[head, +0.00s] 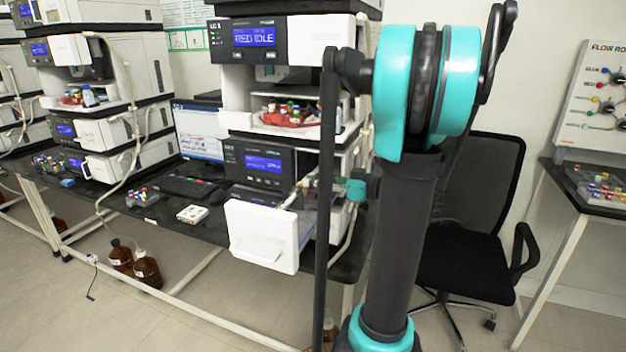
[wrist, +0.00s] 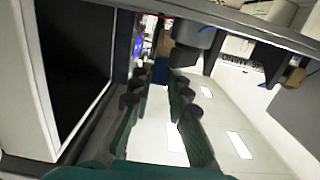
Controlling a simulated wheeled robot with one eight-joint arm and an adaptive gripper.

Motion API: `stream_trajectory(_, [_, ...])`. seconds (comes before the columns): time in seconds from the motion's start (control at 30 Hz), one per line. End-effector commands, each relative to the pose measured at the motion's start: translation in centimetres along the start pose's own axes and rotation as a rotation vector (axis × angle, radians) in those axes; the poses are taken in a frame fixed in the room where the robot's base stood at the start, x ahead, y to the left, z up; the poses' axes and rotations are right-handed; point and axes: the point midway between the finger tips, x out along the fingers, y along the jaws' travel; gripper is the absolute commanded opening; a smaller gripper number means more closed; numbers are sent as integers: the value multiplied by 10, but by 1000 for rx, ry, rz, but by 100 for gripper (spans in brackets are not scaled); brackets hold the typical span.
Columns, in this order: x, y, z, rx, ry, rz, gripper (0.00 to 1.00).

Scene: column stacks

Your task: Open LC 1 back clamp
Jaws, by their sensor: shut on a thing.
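The LC 1 stack (head: 240,52) stands at centre, its top display reading "RED IDLE". On its lower module the white door (head: 262,236) hangs open toward the front. My gripper (head: 302,190) reaches in from the right at that module's open side. In the wrist view, my gripper (wrist: 158,78) has its two green fingers brought close at the tips around a small dark piece, which looks like the back clamp (wrist: 160,67). A larger dark grey holder (wrist: 194,36) sits just right of the tips. The piece is mostly hidden by the fingers.
A black panel with a pale frame (wrist: 70,65) lies close on the left in the wrist view. A grey rail (wrist: 240,22) crosses the top. The bench (head: 160,205) holds a keyboard and vial racks. A black chair (head: 470,240) stands right.

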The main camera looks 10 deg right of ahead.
Motion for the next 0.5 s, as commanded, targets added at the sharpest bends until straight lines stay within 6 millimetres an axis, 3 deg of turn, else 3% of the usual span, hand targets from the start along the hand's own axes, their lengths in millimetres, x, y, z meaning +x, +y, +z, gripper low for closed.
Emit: stream_trajectory(0.5, [-2,0,5,0,85,-1,0])
